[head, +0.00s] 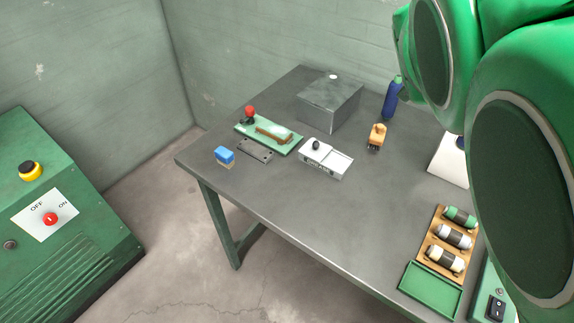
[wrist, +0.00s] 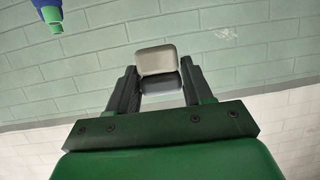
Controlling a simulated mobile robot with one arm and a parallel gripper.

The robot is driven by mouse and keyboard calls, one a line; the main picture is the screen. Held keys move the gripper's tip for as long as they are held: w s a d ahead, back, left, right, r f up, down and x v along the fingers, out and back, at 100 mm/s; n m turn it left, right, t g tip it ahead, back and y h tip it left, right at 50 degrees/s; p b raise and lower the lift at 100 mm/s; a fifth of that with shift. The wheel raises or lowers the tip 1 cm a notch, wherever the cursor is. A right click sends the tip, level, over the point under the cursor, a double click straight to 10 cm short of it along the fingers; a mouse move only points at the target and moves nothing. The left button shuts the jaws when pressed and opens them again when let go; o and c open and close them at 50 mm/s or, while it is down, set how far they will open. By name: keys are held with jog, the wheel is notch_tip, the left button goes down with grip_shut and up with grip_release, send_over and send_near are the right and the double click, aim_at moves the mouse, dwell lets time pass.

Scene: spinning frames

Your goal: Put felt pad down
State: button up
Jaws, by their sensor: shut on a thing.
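In the wrist view, my gripper (wrist: 158,68) is shut on the felt pad (wrist: 156,59). The pad is a pale grey rounded block with a dark grey part below it, between the two dark fingers. A pale wall fills the background there, and no surface shows touching the pad. In the head view my green arm fills the right side, and neither my gripper nor the pad is visible. The grey table (head: 290,205) lies below and left of the arm.
On the table are a green board (head: 268,135), a blue block (head: 225,154), a white labelled box (head: 326,165), a grey metal box (head: 325,108), an orange object (head: 377,135), a blue bottle (head: 391,100), a wooden rack (head: 436,240) and an empty green tray (head: 430,290). The table's middle is clear.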

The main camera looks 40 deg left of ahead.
jog(key=s+a+f, duration=0.3)
jog(key=s+a, duration=0.6)
jog(key=s, duration=0.3)
jog(key=s+a+f+h, duration=0.1)
jog(key=s+f, duration=0.2)
jog(key=s, duration=0.7)
jog(key=s+a+f, duration=0.1)
jog(key=s+f, duration=0.2)
jog(key=s, duration=0.7)
notch_tip(320, 180, down, 12)
jog(key=shift+f+m, duration=0.25)
jog(key=shift+m, duration=0.15)
jog(key=shift+w+a+f, duration=1.35)
jog(key=shift+a+f, duration=0.1)
jog(key=shift+a, duration=0.2)
jog(key=shift+w+a+f, duration=1.3)
jog(key=shift+a+f, duration=0.2)
jog(key=shift+a, duration=0.15)
jog(key=shift+w+a+f, duration=1.35)
jog(key=shift+a+f, duration=0.1)
jog(key=shift+a, duration=0.2)
